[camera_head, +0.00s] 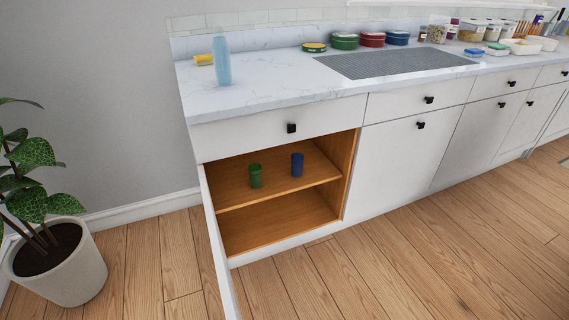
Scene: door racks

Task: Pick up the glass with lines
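Two small cups stand upright on the upper shelf (235,196) of an open lower cabinet. The green cup (255,176) is on the left and has a slightly flared rim. The dark blue cup (297,165) is to its right, a little deeper in. They stand apart from each other. At this size I cannot tell which of them has lines. My gripper is not in view.
The open cabinet door (219,255) swings out at the left, seen nearly edge-on. A potted plant (75,265) stands left of it. The countertop (270,88) holds a light blue bottle (222,62), a yellow item (204,60) and several tins and jars. The wooden floor (410,250) is clear.

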